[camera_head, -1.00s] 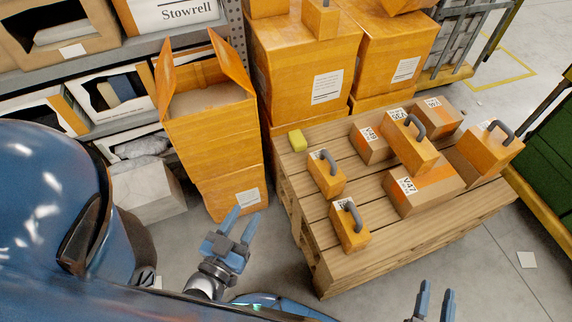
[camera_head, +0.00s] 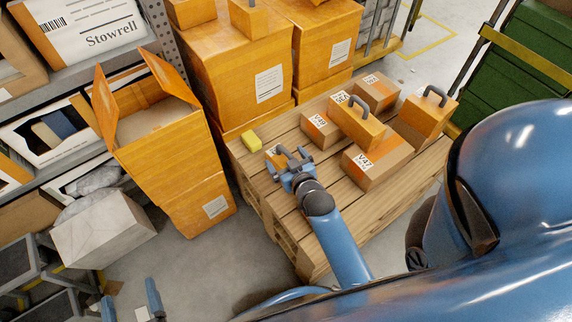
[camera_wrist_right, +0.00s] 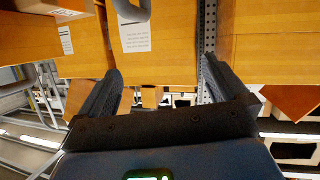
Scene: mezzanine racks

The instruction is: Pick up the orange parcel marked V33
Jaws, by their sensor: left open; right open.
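Several small orange parcels with dark handles stand on a wooden pallet (camera_head: 262,192). One orange parcel (camera_head: 362,132) in the middle has a white label whose code I cannot read for certain; it may be V33 or V35. A second orange parcel (camera_head: 426,112) stands at the right end. A third (camera_head: 271,152), at the near left, is mostly hidden by my right gripper (camera_head: 289,155), which is open over it; I cannot tell whether they touch. In the right wrist view the open fingers (camera_wrist_right: 158,88) have nothing visibly held between them. My left gripper (camera_head: 131,300) is open, low over the floor.
Brown boxes with orange tape, V47 (camera_head: 378,162) and V49 (camera_head: 320,130), crowd the middle parcel. An open orange box (camera_head: 165,130), large orange boxes (camera_head: 235,85) and a rack (camera_head: 80,70) stand behind.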

